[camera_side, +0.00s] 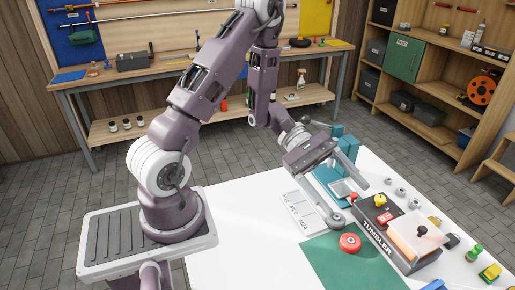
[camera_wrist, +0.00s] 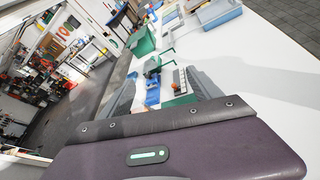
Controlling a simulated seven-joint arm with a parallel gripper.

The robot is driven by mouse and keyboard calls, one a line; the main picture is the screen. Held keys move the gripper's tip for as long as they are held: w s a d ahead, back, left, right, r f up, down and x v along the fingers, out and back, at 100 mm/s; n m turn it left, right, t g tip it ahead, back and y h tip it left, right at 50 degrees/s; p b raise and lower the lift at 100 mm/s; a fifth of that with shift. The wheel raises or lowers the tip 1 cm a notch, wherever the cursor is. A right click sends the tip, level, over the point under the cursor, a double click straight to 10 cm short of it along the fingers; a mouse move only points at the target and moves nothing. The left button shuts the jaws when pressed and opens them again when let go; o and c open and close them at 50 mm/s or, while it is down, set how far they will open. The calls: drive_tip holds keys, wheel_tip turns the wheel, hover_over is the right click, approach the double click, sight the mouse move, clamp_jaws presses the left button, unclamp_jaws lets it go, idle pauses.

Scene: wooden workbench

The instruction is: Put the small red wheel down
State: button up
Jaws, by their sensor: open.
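The small red wheel (camera_side: 350,242) lies flat on the green mat (camera_side: 345,268), near the mat's upper edge, in the side view. My gripper (camera_side: 345,208) is tilted above the white table, up and slightly left of the wheel, with its fingers apart. Nothing shows between the fingers, and the wheel is apart from them. In the wrist view my gripper (camera_wrist: 163,88) also shows its two grey fingers spread. I cannot make out the red wheel in the wrist view.
A grey box marked TUMBLER (camera_side: 385,235) stands right of the wheel. A white labelled panel (camera_side: 304,212) lies left of the gripper. Several small grey parts (camera_side: 400,193) sit behind the tumbler. A teal vise-like tool (camera_side: 346,146) stands behind my gripper. The table's left part is clear.

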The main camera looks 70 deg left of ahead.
drive_tip(key=s+d+r+m+g+y, duration=0.2)
drive_tip(key=s+r+m+y, duration=0.25)
drive_tip(key=s+m, duration=0.2)
drive_tip(key=s+d+r+m+g+y, duration=0.2)
drive_tip(key=s+r+m+g+y, duration=0.1)
drive_tip(key=s+r+m, duration=0.3)
drive_tip(key=s+a+r+m+t+y, duration=0.3)
drive_tip(key=s+a+m+t+y, duration=0.1)
drive_tip(key=s+a+t+y, duration=0.1)
drive_tip(key=a+t+y, duration=0.1)
drive_tip(key=a+t, duration=0.1)
drive_tip(key=a, duration=0.1)
drive_tip(key=shift+s+a, duration=0.2)
drive_tip(key=shift+a, duration=0.05)
drive_tip(key=shift+y, duration=0.25)
